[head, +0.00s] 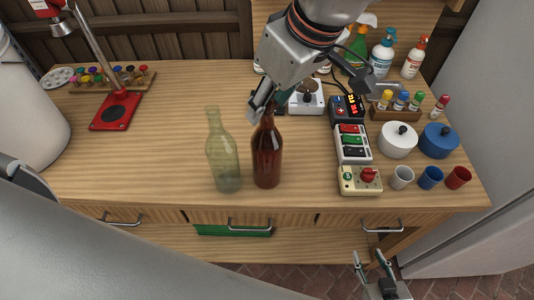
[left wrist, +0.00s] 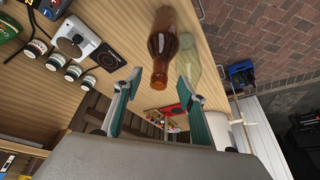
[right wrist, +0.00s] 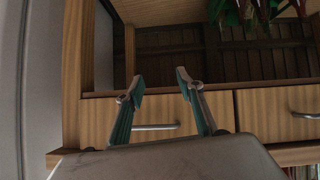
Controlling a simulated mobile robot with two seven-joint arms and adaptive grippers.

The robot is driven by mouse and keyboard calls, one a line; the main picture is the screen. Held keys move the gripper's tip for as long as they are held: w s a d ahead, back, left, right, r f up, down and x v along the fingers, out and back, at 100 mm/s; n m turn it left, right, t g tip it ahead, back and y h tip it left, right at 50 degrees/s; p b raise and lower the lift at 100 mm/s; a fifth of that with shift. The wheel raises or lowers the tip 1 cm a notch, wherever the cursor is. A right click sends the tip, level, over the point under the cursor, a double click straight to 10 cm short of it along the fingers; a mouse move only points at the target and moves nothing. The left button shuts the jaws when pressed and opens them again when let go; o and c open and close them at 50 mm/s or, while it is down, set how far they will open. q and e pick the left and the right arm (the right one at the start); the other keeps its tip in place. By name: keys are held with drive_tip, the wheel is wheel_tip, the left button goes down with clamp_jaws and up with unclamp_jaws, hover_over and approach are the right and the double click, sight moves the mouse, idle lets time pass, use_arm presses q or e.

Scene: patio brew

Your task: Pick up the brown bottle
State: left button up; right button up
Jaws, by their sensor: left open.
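The brown bottle (head: 267,160) stands upright on the wooden counter, right of a pale green glass bottle (head: 223,160). My left gripper (head: 311,88) is open and empty above the counter; one finger overlaps the brown bottle's top in the head view. In the left wrist view the brown bottle (left wrist: 173,38) has its neck end between the spread fingertips (left wrist: 159,78), with no finger closed on it. The green bottle (left wrist: 192,62) shows just beside it. My right gripper (head: 374,262) is open and empty in front of the counter; its fingers (right wrist: 157,84) are apart in the right wrist view.
A switch box (head: 360,181), several cups (head: 431,177) and lidded pots (head: 398,140) stand on the right. A red-based stand (head: 116,110) is at the left. Spray and pump bottles (head: 382,55) stand at the back.

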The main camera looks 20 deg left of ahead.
use_arm(q)
drive_tip(key=shift+x, duration=1.4)
drive_tip(key=shift+r, duration=0.1)
clamp_jaws()
drive_tip(key=shift+w, duration=0.1)
use_arm(e)
drive_tip(key=shift+w+r, duration=0.25)
drive_tip(key=shift+w, duration=0.05)
use_arm(q)
drive_tip(key=shift+r, duration=0.2)
wheel_tip(320, 180, up, 19)
drive_tip(key=p, duration=0.2)
drive_tip(key=shift+r, duration=0.25)
use_arm(e)
drive_tip(key=shift+s+d+r+h, duration=0.2)
drive_tip(key=shift+d+r+h, duration=0.1)
drive_tip(key=shift+d+r, duration=0.2)
use_arm(q)
drive_tip(key=shift+r, duration=0.1)
